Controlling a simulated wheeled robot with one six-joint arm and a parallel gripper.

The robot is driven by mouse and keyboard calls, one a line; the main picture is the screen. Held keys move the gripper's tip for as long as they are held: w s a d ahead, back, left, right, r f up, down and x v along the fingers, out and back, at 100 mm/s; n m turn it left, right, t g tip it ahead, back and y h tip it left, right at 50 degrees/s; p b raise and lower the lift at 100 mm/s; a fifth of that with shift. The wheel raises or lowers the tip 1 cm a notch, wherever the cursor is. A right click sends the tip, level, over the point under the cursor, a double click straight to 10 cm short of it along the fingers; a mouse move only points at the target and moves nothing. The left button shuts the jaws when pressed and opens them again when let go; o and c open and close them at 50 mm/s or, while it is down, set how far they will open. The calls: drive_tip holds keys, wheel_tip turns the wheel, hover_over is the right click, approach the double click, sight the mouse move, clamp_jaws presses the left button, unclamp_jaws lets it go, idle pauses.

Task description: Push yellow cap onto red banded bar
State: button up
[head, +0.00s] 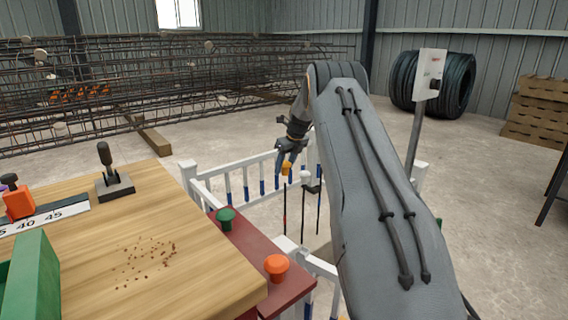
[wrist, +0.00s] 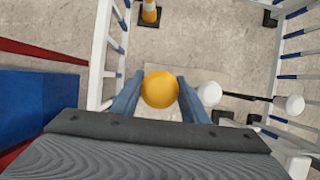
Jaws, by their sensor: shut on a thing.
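My gripper (head: 288,153) is shut on the yellow cap (head: 286,169), inside the white fenced area. In the wrist view the round yellow cap (wrist: 160,89) sits between my two blue fingers. In the head view, the cap is in line with the top of a thin dark upright bar (head: 285,212). I cannot tell whether it is touching or seated on that bar, and the red band is too small to make out. In the wrist view, the cap hides whatever is under it. A white cap (head: 305,177) tops a neighbouring bar, close to my right finger.
A white and blue fence (head: 237,180) surrounds the bars. Green (head: 225,217) and orange (head: 276,266) caps stand on a dark red ledge (head: 262,250) beside the wooden table (head: 165,220).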

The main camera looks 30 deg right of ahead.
drive_tip(key=shift+f, duration=1.35)
drive_tip(key=shift+f+b, duration=0.9)
drive_tip(key=shift+f, duration=1.7)
idle(0.6)
drive_tip(key=o, duration=1.2)
drive_tip(key=shift+p+v, duration=0.5)
drive_tip(key=shift+v, duration=3.45)
